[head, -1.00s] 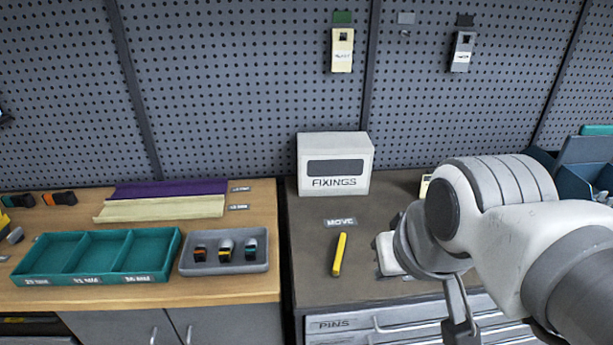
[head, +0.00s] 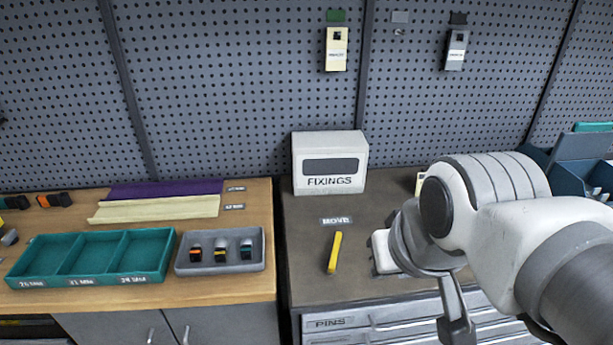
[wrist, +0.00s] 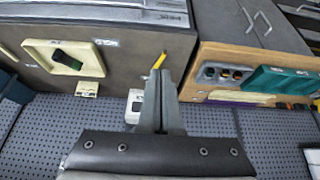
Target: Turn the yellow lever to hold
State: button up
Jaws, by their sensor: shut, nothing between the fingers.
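The yellow lever (head: 335,253) is a short bar on the dark bench top, just below a MOVE label (head: 336,221). It lies at a slight slant, its top end leaning right toward that label. It also shows in the wrist view (wrist: 159,61), just beyond my fingertips in the picture. My gripper (head: 458,335) is shut and empty, to the right of the lever in the head view and apart from it. Its closed fingers also show in the wrist view (wrist: 163,76). No label reading hold can be made out.
A white FIXINGS box (head: 330,163) stands behind the lever. Left, across a gap, a wooden bench holds a teal tray (head: 172,262) and a grey tray (head: 196,268).

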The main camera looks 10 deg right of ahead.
jog(key=o, duration=0.5)
jog(key=shift+w+r, duration=0.3)
jog(key=shift+c, duration=0.2)
jog(key=shift+o, duration=1.3)
jog(key=w+r+m+g+p, duration=0.1)
jog(key=w+r+p, duration=0.1)
jog(key=w, duration=0.5)
jog(key=shift+r+g, duration=0.3)
jog(key=shift+r, duration=0.2)
jog(key=m+g+p, duration=0.3)
jog(key=g+p, duration=0.1)
jog(key=p, duration=0.2)
send_over(337, 240)
notch_tip(337, 240, down, 9)
notch_tip(337, 240, down, 17)
jog(key=shift+r+p, duration=0.1)
jog(key=shift+p, duration=0.4)
grip_shut()
